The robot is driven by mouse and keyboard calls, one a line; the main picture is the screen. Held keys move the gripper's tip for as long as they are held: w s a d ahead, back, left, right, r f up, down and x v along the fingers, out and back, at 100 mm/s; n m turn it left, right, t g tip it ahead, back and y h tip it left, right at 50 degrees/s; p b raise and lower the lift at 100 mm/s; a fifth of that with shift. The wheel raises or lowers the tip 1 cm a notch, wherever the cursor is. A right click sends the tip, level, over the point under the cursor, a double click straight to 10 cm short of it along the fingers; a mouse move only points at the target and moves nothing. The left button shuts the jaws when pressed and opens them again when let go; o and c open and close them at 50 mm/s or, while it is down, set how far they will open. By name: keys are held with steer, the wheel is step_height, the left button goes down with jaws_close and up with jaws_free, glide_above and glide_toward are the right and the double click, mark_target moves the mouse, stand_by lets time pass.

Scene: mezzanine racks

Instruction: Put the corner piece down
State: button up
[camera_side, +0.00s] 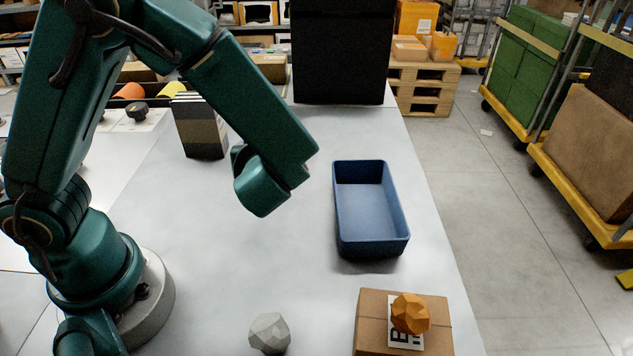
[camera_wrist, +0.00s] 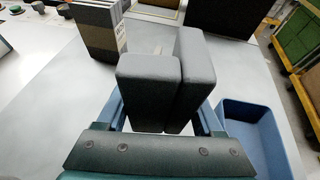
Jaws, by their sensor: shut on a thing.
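The corner piece (camera_wrist: 150,85) is a dark grey block with two arms, held in the wrist view between the blue fingers of my gripper (camera_wrist: 162,115). One arm of the piece reaches away to the upper right. My gripper is shut on it. In the side view my green forearm hides both the gripper and the piece. The piece appears to be above the pale table (camera_side: 240,240), but its height cannot be told.
A blue tray (camera_side: 374,247) stands empty to the right. A banded upright block (camera_side: 199,127) and a tall black box (camera_side: 343,50) stand behind. In front are a grey faceted stone (camera_side: 269,333) and an orange one (camera_side: 410,314) on a cardboard box (camera_side: 370,320). The middle table is clear.

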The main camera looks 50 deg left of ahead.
mark_target(201, 196)
steer(key=s+a+f+n+g+y, duration=0.2)
steer(key=s+a+n+g, duration=0.5)
steer(key=s+a, duration=0.3)
steer(key=shift+w+a+f, duration=0.15)
steer(key=shift+f, duration=1.1)
steer(key=shift+w+a+f, duration=0.15)
steer(key=shift+f, duration=1.05)
steer(key=shift+w+a+f, duration=0.15)
steer(key=shift+f, duration=1.1)
steer(key=o, duration=1.3)
steer(key=shift+f, duration=0.1)
